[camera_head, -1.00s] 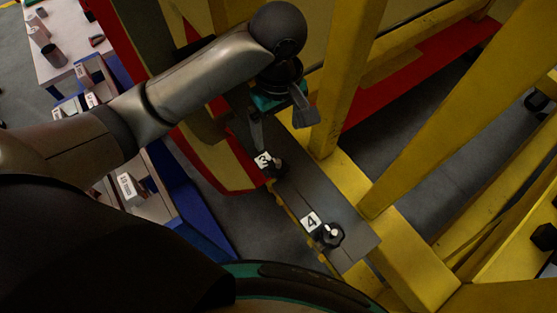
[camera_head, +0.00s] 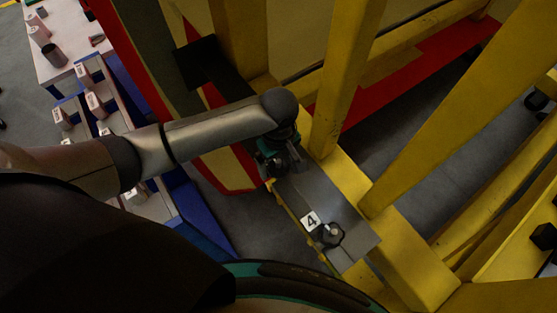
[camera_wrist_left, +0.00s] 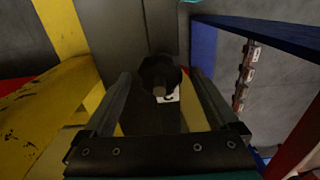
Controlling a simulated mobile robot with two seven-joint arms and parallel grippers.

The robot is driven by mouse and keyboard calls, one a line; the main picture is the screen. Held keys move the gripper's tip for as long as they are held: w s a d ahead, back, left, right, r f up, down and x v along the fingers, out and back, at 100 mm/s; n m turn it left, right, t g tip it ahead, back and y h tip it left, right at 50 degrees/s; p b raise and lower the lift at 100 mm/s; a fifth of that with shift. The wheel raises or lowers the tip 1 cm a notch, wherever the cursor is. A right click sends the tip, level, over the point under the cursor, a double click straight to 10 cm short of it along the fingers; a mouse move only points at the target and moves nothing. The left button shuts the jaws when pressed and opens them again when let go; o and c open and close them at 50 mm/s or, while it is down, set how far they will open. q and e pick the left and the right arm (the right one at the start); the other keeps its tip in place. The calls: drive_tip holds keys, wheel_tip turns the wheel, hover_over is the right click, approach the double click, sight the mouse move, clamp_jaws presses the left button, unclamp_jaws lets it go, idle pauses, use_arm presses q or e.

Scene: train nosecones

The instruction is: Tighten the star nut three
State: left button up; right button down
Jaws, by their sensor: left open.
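Star nut three (camera_wrist_left: 160,74) is a dark knob with a lighter stud end, seen in the left wrist view beside a white number label (camera_wrist_left: 167,98). My left gripper (camera_wrist_left: 160,82) is open, with one finger on each side of this nut. A gap shows between the nut and the fingers. In the head view my left gripper (camera_head: 281,168) is over the nut's place on the grey plate (camera_head: 352,222) and hides the nut and its label. My right gripper is not in view.
A second star nut (camera_head: 330,234) with label 4 (camera_head: 311,221) is on the same plate, nearer the bottom. Yellow beams (camera_head: 345,75) rise close to the right of my gripper. Blue racks (camera_head: 187,196) and a pale table (camera_head: 62,45) stand at the left.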

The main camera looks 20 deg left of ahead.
use_arm(q)
drive_tip(key=shift+c, duration=0.2)
drive_tip(key=c, duration=1.3)
